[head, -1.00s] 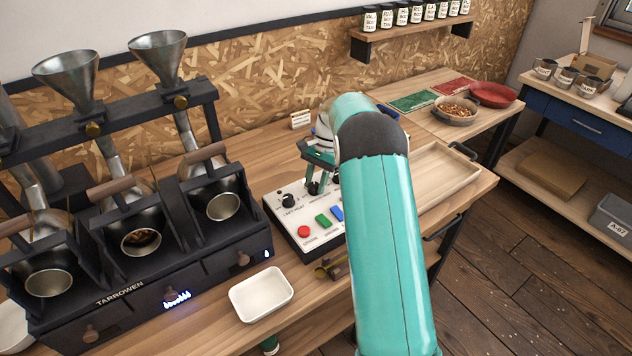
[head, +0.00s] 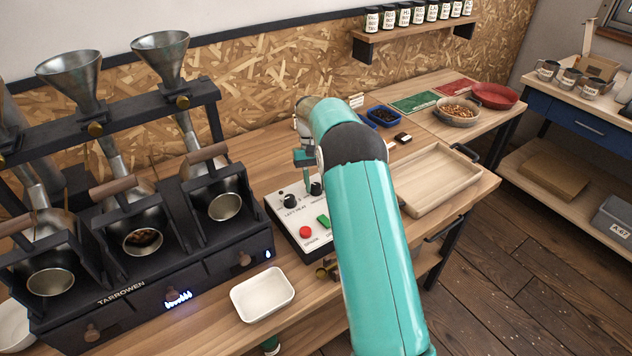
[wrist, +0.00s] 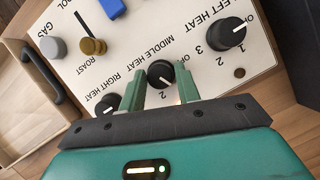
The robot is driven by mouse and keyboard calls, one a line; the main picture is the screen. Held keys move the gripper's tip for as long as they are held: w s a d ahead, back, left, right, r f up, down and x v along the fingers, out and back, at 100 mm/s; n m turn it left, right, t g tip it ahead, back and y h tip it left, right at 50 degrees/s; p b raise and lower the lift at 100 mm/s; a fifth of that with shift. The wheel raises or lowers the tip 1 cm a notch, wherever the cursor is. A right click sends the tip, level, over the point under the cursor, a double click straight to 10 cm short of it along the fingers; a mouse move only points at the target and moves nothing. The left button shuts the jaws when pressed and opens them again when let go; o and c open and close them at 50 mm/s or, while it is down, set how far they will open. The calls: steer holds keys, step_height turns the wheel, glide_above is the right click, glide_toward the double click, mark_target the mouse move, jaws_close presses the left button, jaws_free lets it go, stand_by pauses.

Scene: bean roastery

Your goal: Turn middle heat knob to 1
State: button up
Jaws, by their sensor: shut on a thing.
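The middle heat knob (wrist: 160,73) is round and black, on the white control panel (wrist: 205,72). In the wrist view my gripper (wrist: 161,82) has one green finger on each side of it and is shut on it. A "2" shows between the fingers beside the knob; I cannot read the pointer surely, and other marks on its dial are hidden. The left heat knob (wrist: 226,33) is to the right, with its white line toward OFF. The right heat knob (wrist: 107,103) is to the left, partly hidden by my gripper. In the head view the middle knob (head: 316,188) is under my gripper.
A grey gas knob (wrist: 52,46) and a brass roast lever (wrist: 92,46) stand on the panel. In the head view a black three-drum roaster (head: 140,280) is left of the panel, a white tray (head: 263,316) in front, and a wooden tray (head: 440,190) to the right.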

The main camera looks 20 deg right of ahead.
steer(key=shift+n, duration=0.6)
steer(key=o, duration=1)
steer(key=shift+c, duration=0.2)
steer(key=a+v, duration=0.1)
steer(key=v, duration=1.2)
steer(key=shift+d+r, duration=0.2)
steer(key=shift+r, duration=0.2)
steer(key=shift+r, duration=0.1)
